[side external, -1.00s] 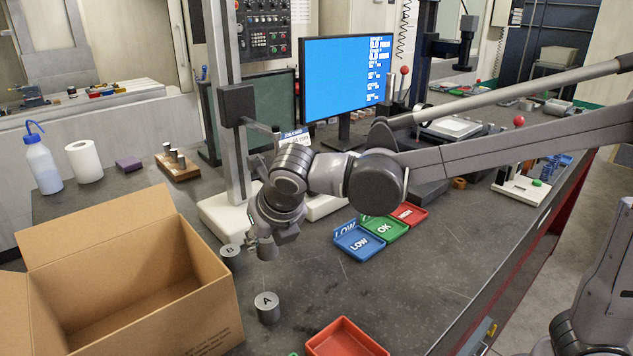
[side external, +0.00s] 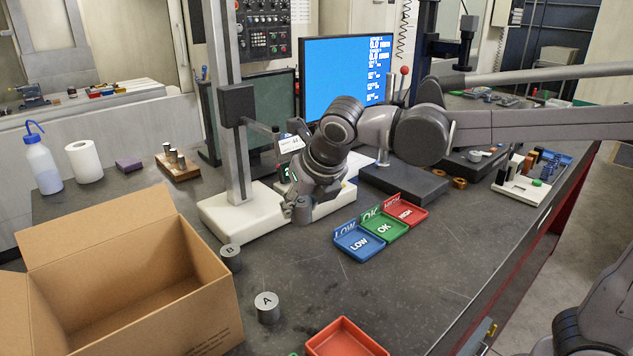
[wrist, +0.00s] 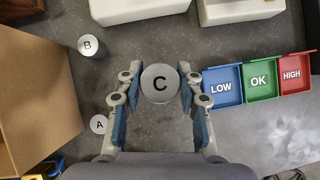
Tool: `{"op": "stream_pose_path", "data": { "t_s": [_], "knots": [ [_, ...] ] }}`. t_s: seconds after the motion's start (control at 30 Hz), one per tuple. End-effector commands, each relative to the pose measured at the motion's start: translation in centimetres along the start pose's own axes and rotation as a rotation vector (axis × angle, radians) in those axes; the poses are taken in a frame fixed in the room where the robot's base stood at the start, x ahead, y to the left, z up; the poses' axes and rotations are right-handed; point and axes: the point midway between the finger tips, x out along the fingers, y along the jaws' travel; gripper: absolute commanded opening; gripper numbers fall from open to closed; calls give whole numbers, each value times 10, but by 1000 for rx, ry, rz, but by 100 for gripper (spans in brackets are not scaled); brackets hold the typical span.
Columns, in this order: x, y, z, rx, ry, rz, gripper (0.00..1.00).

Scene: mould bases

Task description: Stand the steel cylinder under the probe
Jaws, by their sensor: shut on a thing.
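The probe stand has a tall grey column (side external: 228,150) with a dark block and arm (side external: 238,105); the probe's tip is hidden or too small to tell. Cylinder A (side external: 267,308) and cylinder B (side external: 231,258) stand on the bench to the front left.
A large open cardboard box (side external: 160,315) stands at the left. Blue LOW (side external: 352,252), green OK (side external: 398,232) and red HIGH (side external: 418,217) trays lie right of my gripper. A red bin (side external: 345,340) is at the front. Bare bench lies between.

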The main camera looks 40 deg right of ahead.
Motion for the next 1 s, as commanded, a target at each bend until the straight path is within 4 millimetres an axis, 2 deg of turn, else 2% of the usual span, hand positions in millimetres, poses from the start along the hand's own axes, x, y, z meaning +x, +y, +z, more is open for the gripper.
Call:
{"op": "stream_pose_path", "data": {
  "t_s": [0.17,0.5,0.63,0.8,1.0],
  "knots": [
    [7,16,-6,-5,0,2,0],
    [36,82,-33,-5,-1,2,0],
    [45,102,-42,-4,-1,1,0],
    [51,115,-47,-2,-2,0,0],
    [65,116,-56,0,-2,-1,0]
  ]
}}
